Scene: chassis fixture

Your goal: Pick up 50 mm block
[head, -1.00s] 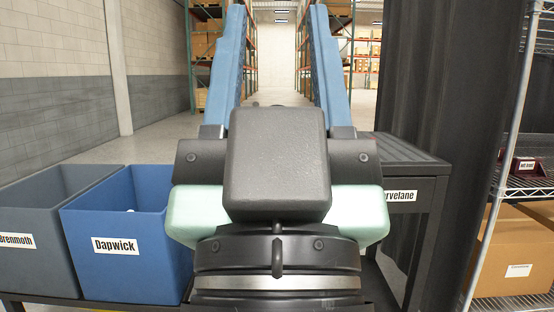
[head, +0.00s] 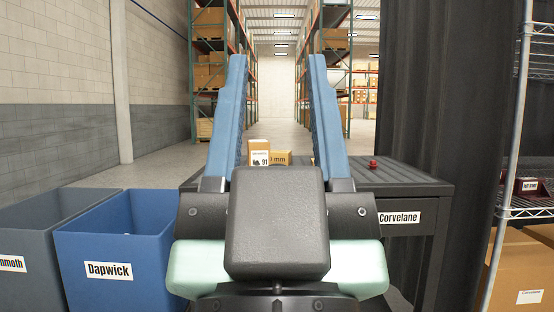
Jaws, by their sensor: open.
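A yellow-tan block (head: 281,158) with a partly hidden label ending in "mm" sits low between my fingers in the head view, beyond the dark wrist housing. Its lower part is hidden, and I cannot read the full number. My gripper (head: 278,62) is open, with two long blue fingers pointing away from me and nothing held between them. The block shows in the gap between the fingers, apart from both as far as I can see.
A small box marked "91" (head: 260,152) stands left of the block. A red knob-like item (head: 373,164) is on the dark Corvelane bench (head: 420,186). The blue Dapwick bin (head: 120,245) and a grey bin (head: 35,235) stand left. A wire shelf (head: 530,205) and dark curtain (head: 440,90) are right.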

